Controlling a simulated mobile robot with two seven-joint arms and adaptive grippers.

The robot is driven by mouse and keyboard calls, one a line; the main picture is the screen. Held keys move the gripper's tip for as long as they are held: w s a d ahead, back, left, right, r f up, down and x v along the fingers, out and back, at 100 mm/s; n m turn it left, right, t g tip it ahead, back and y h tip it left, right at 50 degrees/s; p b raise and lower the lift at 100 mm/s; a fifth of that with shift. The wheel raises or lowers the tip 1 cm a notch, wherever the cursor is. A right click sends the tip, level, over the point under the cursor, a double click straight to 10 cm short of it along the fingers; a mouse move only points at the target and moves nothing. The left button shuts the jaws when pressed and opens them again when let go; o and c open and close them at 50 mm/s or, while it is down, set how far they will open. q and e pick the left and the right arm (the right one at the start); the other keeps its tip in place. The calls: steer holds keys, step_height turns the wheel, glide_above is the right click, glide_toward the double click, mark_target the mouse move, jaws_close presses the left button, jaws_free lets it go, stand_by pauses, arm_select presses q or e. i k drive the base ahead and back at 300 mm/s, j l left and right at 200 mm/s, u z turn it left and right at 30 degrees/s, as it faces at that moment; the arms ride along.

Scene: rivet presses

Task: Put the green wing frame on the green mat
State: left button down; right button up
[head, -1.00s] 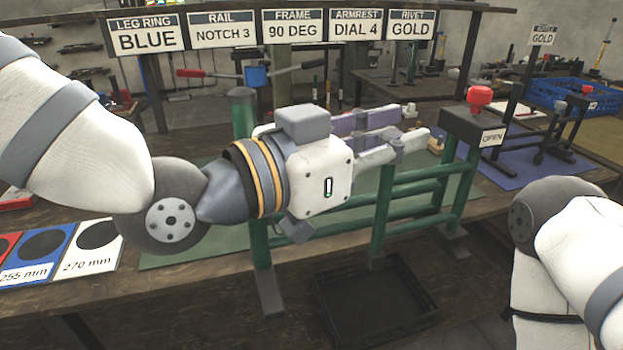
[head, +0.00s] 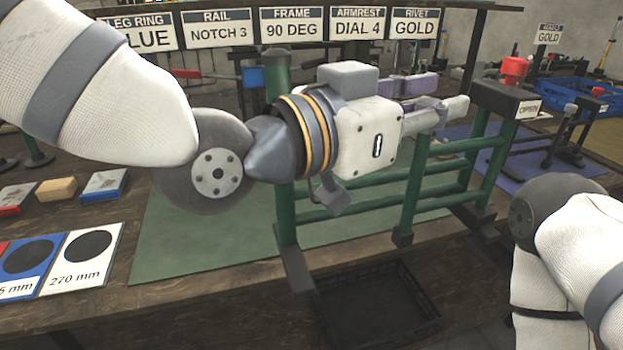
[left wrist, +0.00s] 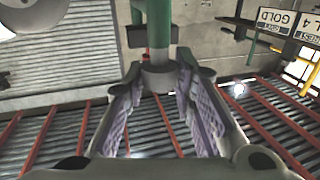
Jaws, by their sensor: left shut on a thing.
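The green wing frame (head: 410,190) is a gate of green tubes with grey feet. A dark block with a red knob and a label reading OPEN caps its right end. My left gripper (head: 440,98) is shut on an upright of the frame near its top. In the left wrist view, the fingers (left wrist: 160,95) sit either side of a grey collar on a green post (left wrist: 158,25). The green mat (head: 190,225) lies on the bench behind and left of the frame. The front feet overlap the bench's front edge in the picture; I cannot tell their height.
Cards with black discs, including a 270 mm one (head: 82,262), lie left of the mat. A dark crate (head: 375,305) stands below the bench edge. A blue-purple mat (head: 510,165) and a blue bin (head: 570,90) are at the right. The mat's visible left part is clear.

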mark_target(310, 180)
steer(key=i, duration=0.85)
